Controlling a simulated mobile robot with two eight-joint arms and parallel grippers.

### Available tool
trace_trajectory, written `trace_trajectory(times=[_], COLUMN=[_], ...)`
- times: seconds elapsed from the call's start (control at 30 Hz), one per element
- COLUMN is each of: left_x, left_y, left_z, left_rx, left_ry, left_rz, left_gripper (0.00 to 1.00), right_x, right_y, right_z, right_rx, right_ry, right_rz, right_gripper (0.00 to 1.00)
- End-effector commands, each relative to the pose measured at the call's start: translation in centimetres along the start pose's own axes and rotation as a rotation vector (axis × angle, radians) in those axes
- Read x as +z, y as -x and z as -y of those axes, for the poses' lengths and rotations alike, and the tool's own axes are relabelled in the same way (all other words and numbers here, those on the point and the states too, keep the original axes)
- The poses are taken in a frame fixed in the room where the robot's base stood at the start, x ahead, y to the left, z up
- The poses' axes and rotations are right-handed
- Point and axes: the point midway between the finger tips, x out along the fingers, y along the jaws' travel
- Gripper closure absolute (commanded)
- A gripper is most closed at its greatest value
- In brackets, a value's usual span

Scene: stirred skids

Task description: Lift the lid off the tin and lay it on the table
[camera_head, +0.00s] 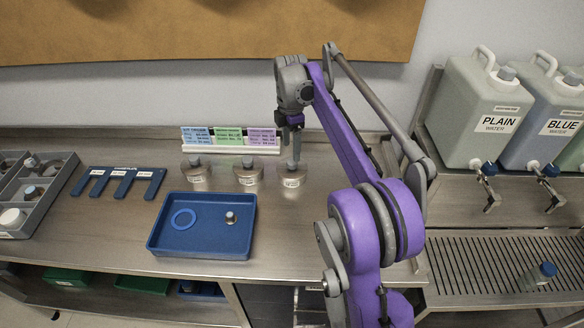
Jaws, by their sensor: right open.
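Three squat metal tins with paper labels stand in a row on the steel table (110,225): a left tin (196,179), a middle tin (247,179) and a right tin (292,181). The left and middle tins show a small knob on top. My right gripper (295,159) points down directly over the right tin, its fingertips at the top of it. It is open; whether the fingers touch the lid or straddle its knob is too small to tell. The right tin's knob is hidden by the fingers. My left gripper is not in view.
A blue tray (160,245) in front of the tins holds a blue ring (183,219) and a small metal piece (230,217). A card stand (230,149) is behind the tins. Water jugs (487,105) stand right. Bare table lies left of the tray.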

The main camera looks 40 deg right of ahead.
Motion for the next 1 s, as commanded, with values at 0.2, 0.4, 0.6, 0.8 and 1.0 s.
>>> trace_trajectory(times=[0.2,0.4,0.6,0.8,1.0], left_x=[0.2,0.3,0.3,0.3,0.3], left_y=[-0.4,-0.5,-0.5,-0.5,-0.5], left_z=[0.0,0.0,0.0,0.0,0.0], left_rx=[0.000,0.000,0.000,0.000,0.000], left_ry=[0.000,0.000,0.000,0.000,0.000], left_rz=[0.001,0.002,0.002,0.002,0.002], left_gripper=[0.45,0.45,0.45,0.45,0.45], right_x=[0.1,0.1,0.1,0.1,0.1], right_y=[-3.2,-4.9,-4.9,-4.9,-4.9], right_z=[0.3,0.3,0.3,0.3,0.3], right_rx=[0.000,0.000,0.000,0.000,0.000], right_ry=[0.000,0.000,-0.001,-0.001,-0.001], right_rz=[0.000,0.000,0.000,0.000,0.000], right_gripper=[0.25,0.25,0.25,0.59,0.95])
